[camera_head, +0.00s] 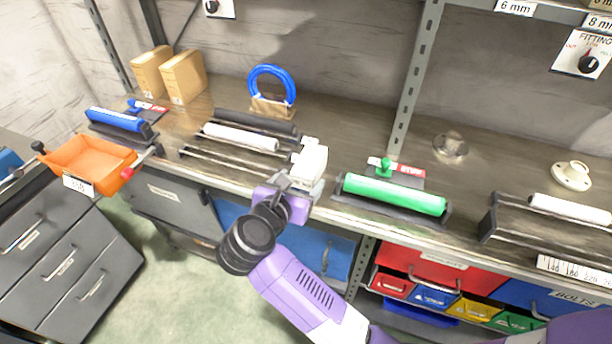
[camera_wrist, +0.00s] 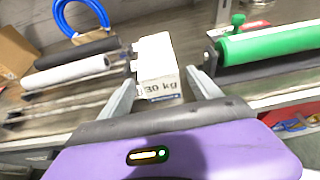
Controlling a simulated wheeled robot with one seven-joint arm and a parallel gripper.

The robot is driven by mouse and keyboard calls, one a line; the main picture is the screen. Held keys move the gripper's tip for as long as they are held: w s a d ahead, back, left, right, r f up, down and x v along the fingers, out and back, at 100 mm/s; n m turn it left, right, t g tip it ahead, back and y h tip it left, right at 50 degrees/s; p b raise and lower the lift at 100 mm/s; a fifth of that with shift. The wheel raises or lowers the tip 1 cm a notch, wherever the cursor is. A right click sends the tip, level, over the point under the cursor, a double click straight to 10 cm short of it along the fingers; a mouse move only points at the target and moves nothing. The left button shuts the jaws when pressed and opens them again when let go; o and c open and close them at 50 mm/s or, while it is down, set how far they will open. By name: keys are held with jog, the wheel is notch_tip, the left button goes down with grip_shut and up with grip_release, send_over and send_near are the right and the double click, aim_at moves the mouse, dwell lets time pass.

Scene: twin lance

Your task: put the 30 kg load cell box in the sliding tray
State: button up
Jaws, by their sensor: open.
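The 30 kg load cell box (camera_wrist: 158,65) is a small white box with a "30 kg" label, at the bench's front edge. It also shows in the head view (camera_head: 311,163), partly behind my gripper (camera_head: 299,186). In the wrist view my gripper (camera_wrist: 162,88) is open, with one finger on each side of the box's near end. I cannot tell whether the fingers touch it. The sliding tray (camera_head: 90,162) is an orange open tray at the left, sticking out in front of the bench, and it looks empty.
A green roller (camera_head: 395,194) lies right of the box, and a white roller (camera_head: 240,137) on rails lies left of it. A blue roller (camera_head: 114,119) sits behind the orange tray. Grey drawers (camera_head: 60,262) stand below the tray. The floor between them and my arm is clear.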

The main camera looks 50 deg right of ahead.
jog(key=v, duration=0.6)
jog(key=shift+b, duration=0.3)
jog(key=s+d+r+n+t+h, duration=0.3)
jog(key=s+d+r+n+h, duration=0.25)
jog(key=s, duration=0.35)
jog(key=s+a+r+n+t, duration=0.3)
jog(key=s+r+n+t, duration=0.35)
jog(key=n, duration=0.65)
jog(key=s+a+f+n+y, duration=0.6)
jog(key=n+y, duration=0.3)
jog(key=n, duration=0.6)
jog(key=s+a+f+n+y, duration=0.6)
jog(key=a+f+n+y, duration=0.1)
jog(key=n, duration=0.9)
jog(key=shift+s+a+t+y, duration=0.15)
jog(key=shift+a+t+y, duration=0.2)
jog(key=shift+a+y, duration=0.55)
jog(key=shift+o, duration=0.4)
jog(key=shift+d+n, duration=0.15)
jog(key=shift+n, duration=0.1)
